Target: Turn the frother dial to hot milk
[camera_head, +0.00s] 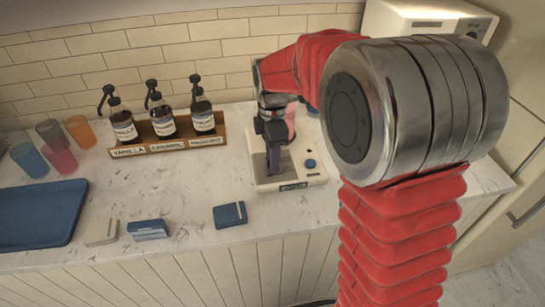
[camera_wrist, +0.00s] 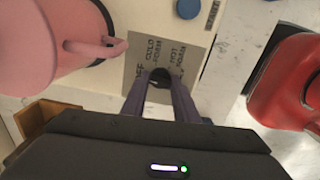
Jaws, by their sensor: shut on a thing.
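The frother (camera_head: 262,184) is a cream-coloured base on the counter, with a pink jug (camera_head: 291,119) on it, partly hidden behind my arm. The jug fills the upper left of the wrist view (camera_wrist: 85,25). A grey label plate (camera_wrist: 140,58) carries OFF, COLD FOAM and HOT FOAM wording. The dark dial (camera_wrist: 159,76) sits on this plate. My gripper (camera_wrist: 160,80) points down and is shut on the dial, a finger on either side. The dial's pointer and any hot milk wording cannot be made out; the fingers cover part of the plate.
A blue button (camera_head: 310,163) sits on the frother, right of my gripper. A wooden rack (camera_head: 180,147) with three syrup pump bottles stands left. Coloured cups, a blue tray (camera_head: 40,212) and small boxes (camera_head: 230,214) lie further left and in front.

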